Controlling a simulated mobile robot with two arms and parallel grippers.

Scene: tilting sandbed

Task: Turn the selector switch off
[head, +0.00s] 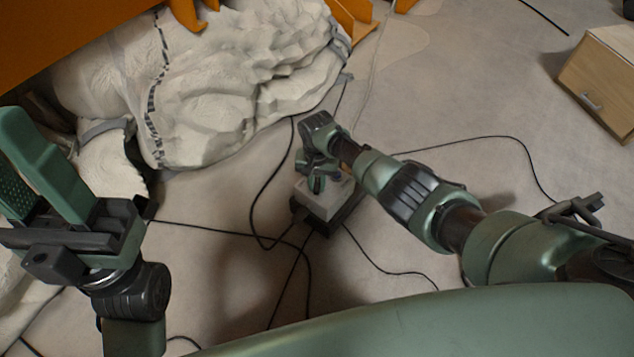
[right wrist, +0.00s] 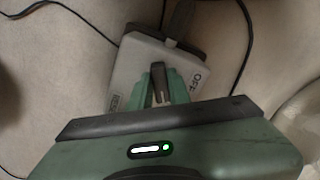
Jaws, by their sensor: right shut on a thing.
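The selector switch is a dark lever (right wrist: 157,72) on a light grey control box (right wrist: 137,60). In the right wrist view an "OFF" label is at the lever's right and a second, unclear label at its lower left. The lever points up in that view, aligned with neither label. My right gripper (right wrist: 160,86) is shut on the lever. In the head view the box (head: 322,203) stands on the floor, with the right gripper (head: 317,182) over it hiding the lever. My left gripper (head: 28,172) is open and empty at the far left.
Black cables (head: 390,268) run from the box across the floor. A large pale rock-like mass (head: 230,80) lies behind it, with orange structure (head: 90,22) at the upper left. A wooden cabinet (head: 600,85) stands at the far right. Floor between is mostly free.

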